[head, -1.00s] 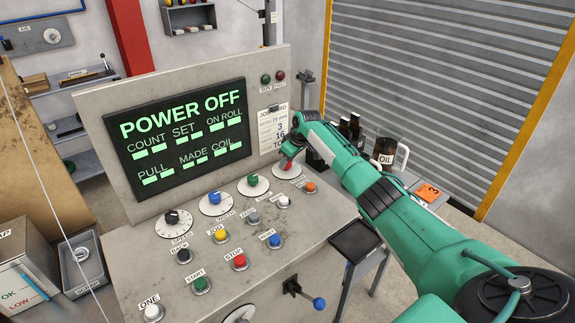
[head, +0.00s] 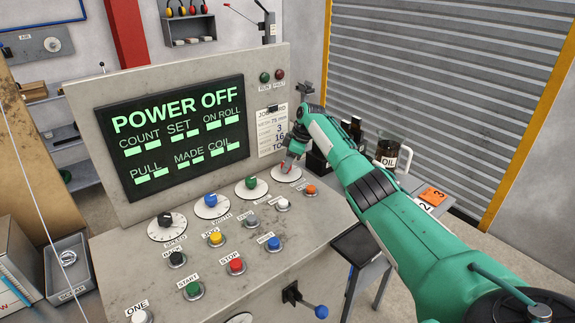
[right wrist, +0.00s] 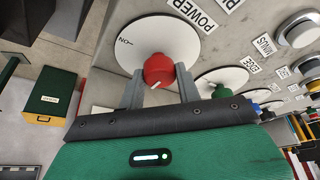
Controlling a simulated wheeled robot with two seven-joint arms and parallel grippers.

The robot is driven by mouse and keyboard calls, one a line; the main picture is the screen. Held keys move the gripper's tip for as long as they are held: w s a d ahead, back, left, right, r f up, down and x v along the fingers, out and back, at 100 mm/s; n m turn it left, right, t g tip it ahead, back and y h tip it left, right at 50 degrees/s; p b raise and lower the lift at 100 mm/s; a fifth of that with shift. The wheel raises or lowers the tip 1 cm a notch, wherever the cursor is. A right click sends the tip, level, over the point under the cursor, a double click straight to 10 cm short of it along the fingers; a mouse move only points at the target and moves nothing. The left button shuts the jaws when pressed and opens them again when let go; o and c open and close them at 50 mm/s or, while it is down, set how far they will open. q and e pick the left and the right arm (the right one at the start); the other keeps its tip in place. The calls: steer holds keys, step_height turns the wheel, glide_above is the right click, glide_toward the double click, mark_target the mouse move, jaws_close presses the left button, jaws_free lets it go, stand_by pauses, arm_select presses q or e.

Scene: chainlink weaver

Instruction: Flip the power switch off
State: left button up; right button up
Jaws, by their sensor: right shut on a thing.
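The power switch is a red knob (right wrist: 158,70) on a white round dial (right wrist: 130,50) labelled POWER, on the sloped console. In the head view this dial (head: 287,175) is at the right end of the dial row, its knob partly covered by my right gripper (head: 290,160). In the right wrist view my right gripper (right wrist: 160,88) has one finger on each side of the red knob and is shut on it. The knob's white pointer mark faces down-left there. The console screen (head: 170,140) reads POWER OFF. My left gripper is not in view.
Green (head: 251,182), blue (head: 210,199) and black (head: 165,219) dial knobs line up left of the power dial. Several push buttons sit in front. A lever with a blue ball (head: 320,312) sticks out below. An oil jug (head: 388,152) stands behind my right arm.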

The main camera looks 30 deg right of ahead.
stand_by(0.3)
steer(key=o, duration=1)
steer(key=b+v, duration=0.2)
steer(key=v, duration=1.1)
steer(key=shift+r, duration=0.45)
